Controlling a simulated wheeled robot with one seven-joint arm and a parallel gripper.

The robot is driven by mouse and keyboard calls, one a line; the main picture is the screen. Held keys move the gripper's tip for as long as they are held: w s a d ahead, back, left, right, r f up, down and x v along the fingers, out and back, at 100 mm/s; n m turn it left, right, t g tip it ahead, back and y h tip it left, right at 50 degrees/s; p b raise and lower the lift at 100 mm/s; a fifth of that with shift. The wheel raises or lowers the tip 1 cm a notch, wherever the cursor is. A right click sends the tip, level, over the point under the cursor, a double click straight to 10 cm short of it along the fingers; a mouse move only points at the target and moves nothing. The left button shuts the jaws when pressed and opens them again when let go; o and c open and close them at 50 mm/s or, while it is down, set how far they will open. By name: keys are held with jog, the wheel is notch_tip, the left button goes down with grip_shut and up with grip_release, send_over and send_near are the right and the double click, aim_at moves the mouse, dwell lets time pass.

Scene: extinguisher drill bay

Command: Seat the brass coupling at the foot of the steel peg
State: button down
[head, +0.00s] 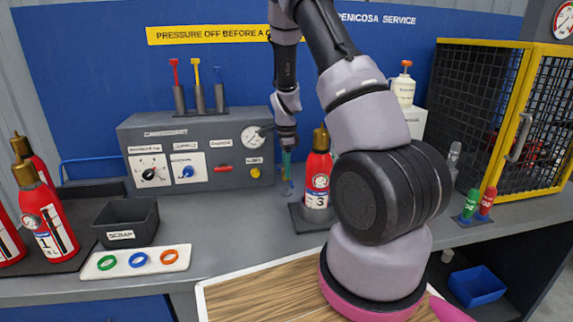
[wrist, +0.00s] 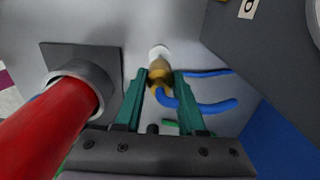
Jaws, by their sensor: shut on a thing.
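My gripper (wrist: 158,88) has green fingers, shut on the brass coupling (wrist: 160,74) in the wrist view. A blue hose (wrist: 205,105) runs from the coupling to the right. A pale round piece shows just beyond the coupling; I cannot tell whether it is the steel peg or its foot, nor whether the coupling touches it. In the head view my gripper (head: 287,165) points down over the bench, between the grey panel box and the red extinguisher marked 3. The coupling is too small to make out there, and the peg cannot be picked out.
The extinguisher (head: 317,180) stands close on the right of my gripper; its red body (wrist: 45,125) fills the wrist view's left. The panel box (head: 200,150) with a gauge is close on the left. A scrap bin (head: 125,222) and ring tray (head: 137,262) sit front left.

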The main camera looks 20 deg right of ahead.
jog(key=shift+f, duration=2.5)
jog(key=shift+c, duration=2.1)
grip_release()
notch_tip(320, 180, up, 11)
jog(key=shift+f, duration=0.15)
